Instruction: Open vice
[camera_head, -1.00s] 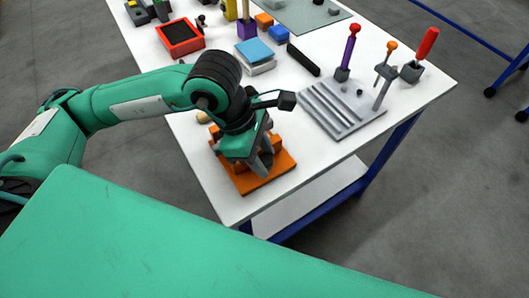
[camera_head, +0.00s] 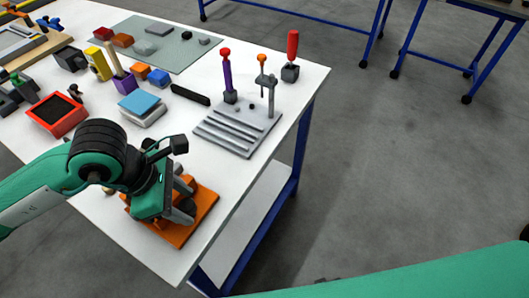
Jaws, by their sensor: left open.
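The orange vice (camera_head: 203,207) sits near the front corner of the white table. My left arm comes in from the left, and its gripper (camera_head: 186,192) is over the vice, with its fingers low above the orange base. The left gripper is open. The gripper and wrist hide much of the vice, so its jaws and any handle are hard to make out. I cannot tell whether the fingers touch it. My right gripper is not in view.
A red tray (camera_head: 57,114), a blue-topped block (camera_head: 140,105) and a black bar (camera_head: 190,94) lie farther back. The table edge (camera_head: 235,205) is close to the vice.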

